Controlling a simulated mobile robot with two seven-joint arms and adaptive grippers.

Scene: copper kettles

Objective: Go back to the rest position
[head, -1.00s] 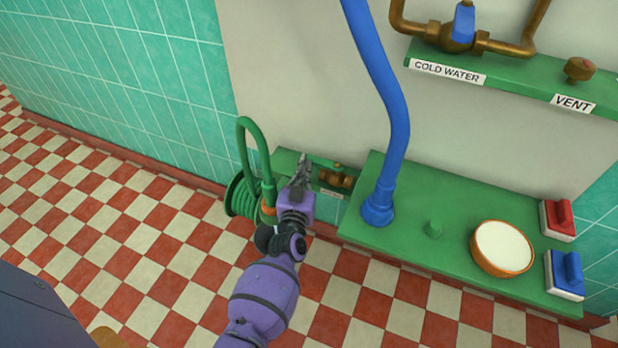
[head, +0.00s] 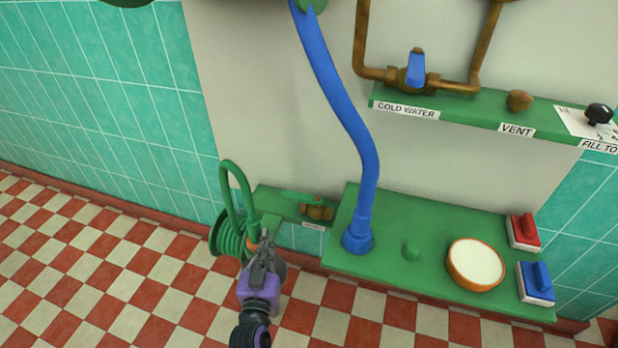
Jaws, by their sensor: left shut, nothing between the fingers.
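My left gripper (head: 266,247) is at the lower middle of the head view, purple and grey, with its fingers pointing up the picture. It is shut and nothing shows between its fingers. It appears in front of the right side of a green hose reel (head: 229,236); I cannot tell whether it touches. My right gripper is outside the view.
A green bench (head: 460,221) carries a blue pipe (head: 366,180), a white-topped bowl (head: 475,263), a red switch (head: 523,231) and a blue switch (head: 535,281). A brass valve (head: 318,211) sits beside the reel. A shelf (head: 470,108) holds a blue-handled valve (head: 415,70). The checkered floor is clear at left.

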